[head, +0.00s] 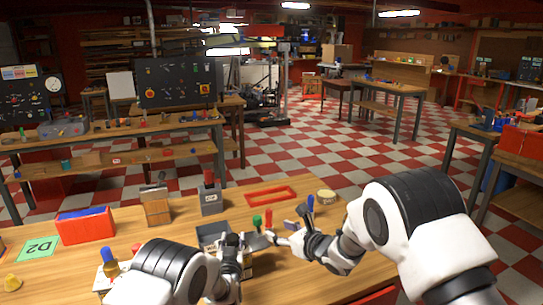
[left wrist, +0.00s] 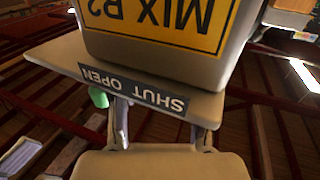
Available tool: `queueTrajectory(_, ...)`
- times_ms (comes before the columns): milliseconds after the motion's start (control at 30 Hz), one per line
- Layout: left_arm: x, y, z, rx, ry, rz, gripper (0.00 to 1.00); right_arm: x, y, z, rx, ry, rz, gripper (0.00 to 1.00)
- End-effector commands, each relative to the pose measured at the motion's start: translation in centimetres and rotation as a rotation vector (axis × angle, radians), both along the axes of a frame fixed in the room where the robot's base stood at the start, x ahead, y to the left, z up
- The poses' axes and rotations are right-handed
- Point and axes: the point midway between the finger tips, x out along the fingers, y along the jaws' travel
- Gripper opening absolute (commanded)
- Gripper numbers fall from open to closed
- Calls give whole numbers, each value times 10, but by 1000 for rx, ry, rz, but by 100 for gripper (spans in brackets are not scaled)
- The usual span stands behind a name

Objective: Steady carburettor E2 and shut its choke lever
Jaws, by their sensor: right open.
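In the left wrist view a grey carburettor body (left wrist: 150,50) fills the top, very close. Its yellow label (left wrist: 170,14) is upside down and cut off; it reads MIX, and the characters after it are unclear. Below it is a dark SHUT/OPEN strip (left wrist: 130,88). My left gripper (head: 243,243) is low over the table beside a grey part (head: 258,242) in the head view; whether its jaws hold anything is unclear. My right gripper (head: 285,238) is open just right of that part, apart from my left one. I cannot make out the choke lever.
A red frame (head: 270,196) lies behind my grippers. Handled tools crowd the space near them.

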Motion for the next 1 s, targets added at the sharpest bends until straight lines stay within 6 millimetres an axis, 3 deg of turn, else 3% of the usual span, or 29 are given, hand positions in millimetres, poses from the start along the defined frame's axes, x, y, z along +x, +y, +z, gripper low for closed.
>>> queueTrajectory(467, -9, -1, 0, 0, 1, -1, 70, 0, 0, 0, 0, 0, 0, 55)
queueTrajectory(567, -26, -2, 0, 2, 3, -2, 70, 0, 0, 0, 0, 0, 0, 55)
queueTrajectory(800, -88, -3, 0, 4, 3, -2, 70, 0, 0, 0, 0, 0, 0, 55)
queueTrajectory(1000, -117, -3, 0, 1, 1, -1, 70, 0, 0, 0, 0, 0, 0, 55)
